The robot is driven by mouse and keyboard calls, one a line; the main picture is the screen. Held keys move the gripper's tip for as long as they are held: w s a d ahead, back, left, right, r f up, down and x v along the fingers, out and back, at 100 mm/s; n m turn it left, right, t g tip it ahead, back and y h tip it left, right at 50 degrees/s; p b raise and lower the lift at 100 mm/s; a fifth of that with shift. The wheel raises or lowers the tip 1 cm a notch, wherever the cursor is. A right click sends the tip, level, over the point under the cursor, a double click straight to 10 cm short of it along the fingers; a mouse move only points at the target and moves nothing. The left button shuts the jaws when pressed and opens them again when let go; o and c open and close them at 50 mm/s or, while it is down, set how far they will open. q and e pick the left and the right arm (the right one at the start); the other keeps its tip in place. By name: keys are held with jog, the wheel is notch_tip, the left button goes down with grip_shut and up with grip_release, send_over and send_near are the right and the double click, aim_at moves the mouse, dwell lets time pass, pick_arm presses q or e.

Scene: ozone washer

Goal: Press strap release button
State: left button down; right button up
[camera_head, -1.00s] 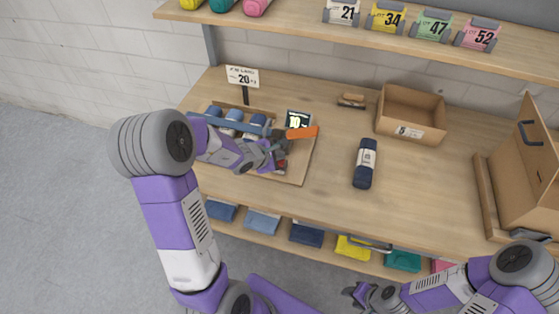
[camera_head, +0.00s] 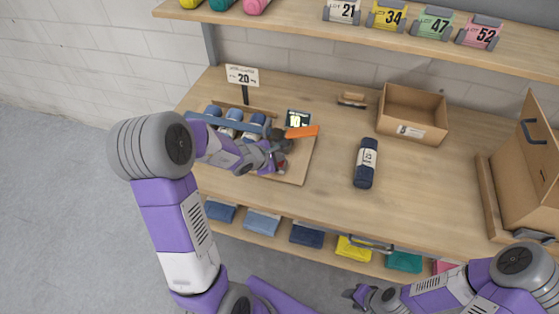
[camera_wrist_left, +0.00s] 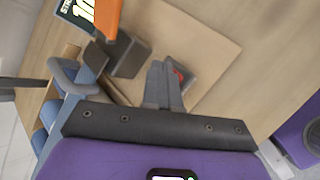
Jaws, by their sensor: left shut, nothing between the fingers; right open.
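A red button (camera_wrist_left: 179,74) shows on a small dark housing (camera_wrist_left: 186,80) on the wooden board, in the left wrist view. My left gripper (camera_wrist_left: 159,68) is shut and empty, its fingertips just left of the red button there. I cannot tell whether they touch the housing. In the head view my left gripper (camera_head: 277,158) hides most of the housing. An orange lever (camera_head: 302,131) on a dark block stands behind the gripper. My right gripper (camera_head: 357,297) is open and empty, low in the head view.
A small display (camera_head: 297,119) reading 10 and a sign (camera_head: 242,76) reading 20 stand behind the board. The table front between the arms is clear.

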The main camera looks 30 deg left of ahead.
pick_arm(q)
jog(key=shift+f, duration=0.2)
dwell(0.4)
jog(key=shift+r+p, duration=0.6)
jog(key=shift+r, duration=0.45)
notch_tip(320, 180, up, 5)
jog(key=p, duration=0.4)
dwell(0.5)
